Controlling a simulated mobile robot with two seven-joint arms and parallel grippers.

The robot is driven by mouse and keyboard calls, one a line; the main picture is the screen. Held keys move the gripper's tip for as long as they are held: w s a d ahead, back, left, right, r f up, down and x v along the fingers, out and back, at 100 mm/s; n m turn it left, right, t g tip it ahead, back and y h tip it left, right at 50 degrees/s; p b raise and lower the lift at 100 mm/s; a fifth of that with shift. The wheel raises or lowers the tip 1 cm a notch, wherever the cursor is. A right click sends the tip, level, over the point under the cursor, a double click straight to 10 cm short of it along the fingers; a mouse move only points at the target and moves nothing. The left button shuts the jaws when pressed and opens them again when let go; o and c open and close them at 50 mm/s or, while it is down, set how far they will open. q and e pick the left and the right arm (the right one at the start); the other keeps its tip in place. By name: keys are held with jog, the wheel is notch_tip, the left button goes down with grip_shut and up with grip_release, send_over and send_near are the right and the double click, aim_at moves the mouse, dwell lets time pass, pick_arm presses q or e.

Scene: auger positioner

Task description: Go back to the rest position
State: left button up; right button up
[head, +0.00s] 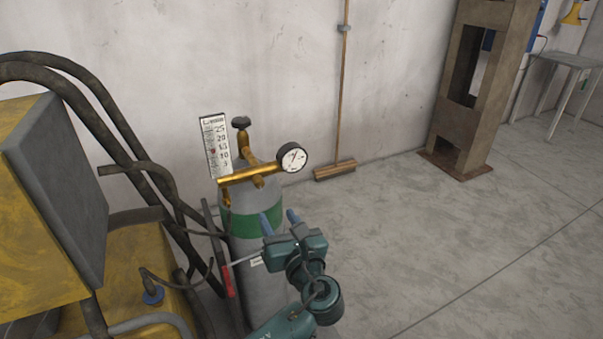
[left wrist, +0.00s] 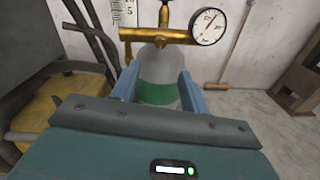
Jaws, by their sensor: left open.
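My left gripper (head: 279,223) is open and empty, with its two blue fingers apart in front of the gas cylinder. The cylinder (head: 262,290) is grey with a green band and stands upright on the floor. On top it has a brass valve and a round white gauge (head: 291,157). In the left wrist view the fingers (left wrist: 158,88) stand to either side of the cylinder's green band (left wrist: 157,93), with the gauge (left wrist: 208,26) above right. I cannot tell whether the fingers touch the cylinder. My right gripper is not in view.
A yellow machine (head: 38,215) with dark hoses stands at the left, close to the cylinder. A white number scale (head: 216,146) is behind the valve. A broom (head: 335,171) leans on the wall. A rusty steel frame (head: 462,123) stands at right. The floor at right is clear.

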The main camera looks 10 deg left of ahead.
pick_arm(q)
jog(key=s+a+f+n+g+h, duration=0.3)
jog(key=s+a+f+n+g, duration=0.1)
jog(key=s+f+n, duration=0.35)
jog(key=s+a+f+n+g+h, duration=0.2)
jog(key=s+a+f+n+g, duration=0.2)
jog(key=s+f+n, duration=0.35)
jog(key=s+r+n+g+h, duration=0.2)
jog(key=s+n+g+h, duration=0.25)
jog(key=s+n, duration=1.05)
jog(key=w+d+f+t+h, duration=0.1)
jog(key=w+d+f+t, duration=0.1)
jog(key=f, duration=0.3)
jog(key=w+d+f+m+t+h, duration=0.1)
jog(key=w+d+f+t+h, duration=0.1)
jog(key=w+f+t, duration=0.1)
jog(key=shift+w+d+f+t, duration=0.2)
jog(key=shift+w+f+t, duration=0.15)
jog(key=shift+f+t, duration=0.65)
jog(key=shift+r, duration=0.2)
dwell(1.6)
